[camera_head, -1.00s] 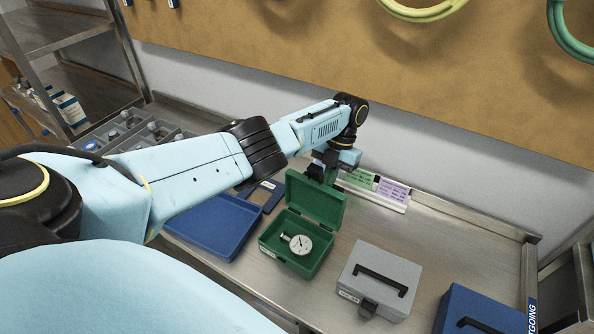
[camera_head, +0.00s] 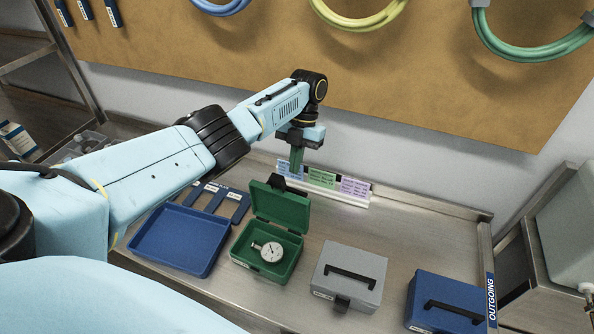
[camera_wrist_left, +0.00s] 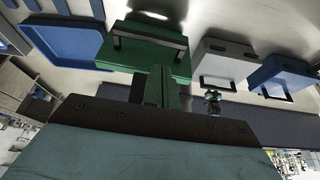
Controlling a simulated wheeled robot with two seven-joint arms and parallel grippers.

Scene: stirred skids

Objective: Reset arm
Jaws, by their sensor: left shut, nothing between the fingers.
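My left gripper (camera_head: 296,163) hangs fingers-down behind the open green case (camera_head: 262,252), near the card holder at the wall. It is shut with nothing in it. It also shows in the left wrist view (camera_wrist_left: 160,85), in front of the green case (camera_wrist_left: 150,50). The green case's lid (camera_head: 281,208) stands up, and a round white dial gauge (camera_head: 272,251) lies inside the case. My right gripper is in neither view.
A blue tray (camera_head: 148,250) lies left of the green case. A grey case (camera_head: 350,262) and a blue case (camera_head: 447,290), both closed, stand to the right. A card holder (camera_head: 348,201) stands along the wall. Hoses (camera_head: 540,48) hang on the board above.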

